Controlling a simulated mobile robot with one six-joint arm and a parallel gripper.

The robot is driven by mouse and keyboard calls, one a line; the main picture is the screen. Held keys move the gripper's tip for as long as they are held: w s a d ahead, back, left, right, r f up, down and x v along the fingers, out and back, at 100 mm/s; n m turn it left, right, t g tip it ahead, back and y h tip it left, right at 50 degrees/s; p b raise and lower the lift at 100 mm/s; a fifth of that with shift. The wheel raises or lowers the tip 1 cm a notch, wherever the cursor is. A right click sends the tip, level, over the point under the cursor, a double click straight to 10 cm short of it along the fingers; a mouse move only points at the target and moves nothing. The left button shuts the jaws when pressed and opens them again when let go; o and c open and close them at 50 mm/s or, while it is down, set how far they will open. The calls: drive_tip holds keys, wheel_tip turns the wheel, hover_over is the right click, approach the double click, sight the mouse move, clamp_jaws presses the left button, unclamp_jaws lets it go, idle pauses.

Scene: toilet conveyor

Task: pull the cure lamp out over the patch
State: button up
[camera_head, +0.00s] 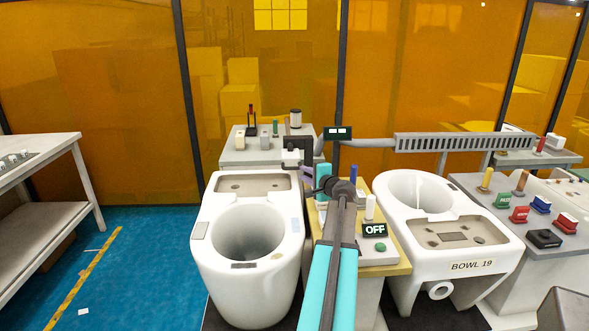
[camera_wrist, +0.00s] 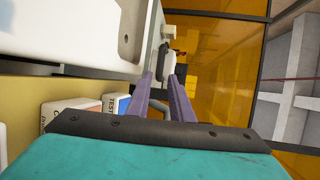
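A white and black block (camera_head: 293,157), which may be the cure lamp's head, hangs above the back edge of the left toilet bowl (camera_head: 207,262). A grey arm (camera_head: 365,143) with a dark display box (camera_head: 338,133) runs right from near it to a slotted grey bar (camera_head: 465,142). Small grey, pale blue and dark patches lie on the bowl's rim; I cannot tell which is the patch meant. My gripper (camera_head: 306,172) is beside the block. In the wrist view its purple fingers (camera_wrist: 160,78) are apart, pointing at a white part with a dark end (camera_wrist: 164,52); contact is unclear.
A stand with an OFF sign (camera_head: 375,230) is between the left bowl and a second bowl (camera_head: 420,192). A back table (camera_head: 240,152) holds small items. A right bench has coloured blocks (camera_head: 520,214). Blue floor (camera_head: 150,270) is open at left. Labelled boxes (camera_wrist: 112,104) lie near my fingers.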

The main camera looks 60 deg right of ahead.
sight(295, 169)
drive_tip(key=shift+p+x, duration=0.85)
drive_tip(key=shift+x, duration=4.35)
clamp_jaws()
